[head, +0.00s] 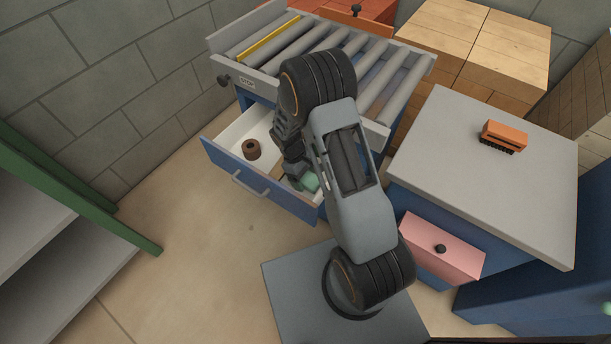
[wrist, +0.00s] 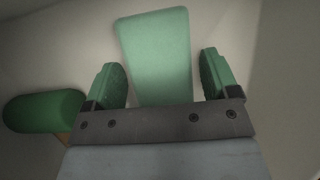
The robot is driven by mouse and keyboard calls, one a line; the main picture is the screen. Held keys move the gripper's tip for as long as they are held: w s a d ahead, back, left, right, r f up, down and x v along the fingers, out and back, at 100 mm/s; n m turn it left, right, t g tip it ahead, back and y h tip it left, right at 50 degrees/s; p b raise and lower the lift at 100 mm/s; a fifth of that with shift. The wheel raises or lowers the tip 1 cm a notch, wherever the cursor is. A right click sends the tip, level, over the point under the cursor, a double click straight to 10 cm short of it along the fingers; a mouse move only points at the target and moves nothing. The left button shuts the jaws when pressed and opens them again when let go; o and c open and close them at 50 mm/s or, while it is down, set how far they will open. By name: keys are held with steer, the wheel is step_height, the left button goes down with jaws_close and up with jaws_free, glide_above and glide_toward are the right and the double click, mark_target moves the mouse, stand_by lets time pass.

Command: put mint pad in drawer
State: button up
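The blue-fronted drawer (head: 222,160) stands pulled open under the roller-topped bench, with a pale inside. The mint pad (head: 312,182) shows in the head view beside my gripper (head: 298,178), at the drawer's right end, partly hidden by my arm. In the wrist view the mint pad (wrist: 156,50) lies lengthwise between the two green fingertips of my gripper (wrist: 162,80). The fingers are apart, with a gap visible at the right finger. The pad's lower end is hidden behind the gripper body. I cannot tell whether the pad touches the drawer floor.
A brown ring (head: 252,149) is in the drawer's left part. A dark green cylinder (wrist: 42,110) lies left of the gripper. A grey-topped cabinet (head: 470,180) with a pink drawer (head: 441,248) and an orange brush (head: 503,136) stands right. Green-edged shelves (head: 75,190) stand left.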

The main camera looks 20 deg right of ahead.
steer(key=shift+o, duration=0.5)
steer(key=shift+w+r, duration=0.1)
steer(key=shift+r, duration=0.35)
steer(key=p+v, duration=0.3)
steer(key=v, duration=0.8)
step_height(320, 180, up, 13)
steer(key=m+t+y, duration=0.2)
steer(key=m+t, duration=0.1)
glide_above(304, 183)
steer(key=s+r+m+t, duration=0.3)
steer(key=s+r+m, duration=0.1)
steer(key=s, duration=0.5)
steer(key=shift+s+d+r+t+y, duration=0.2)
steer(key=shift+d+r+t+y, duration=0.2)
steer(key=shift+r, duration=0.2)
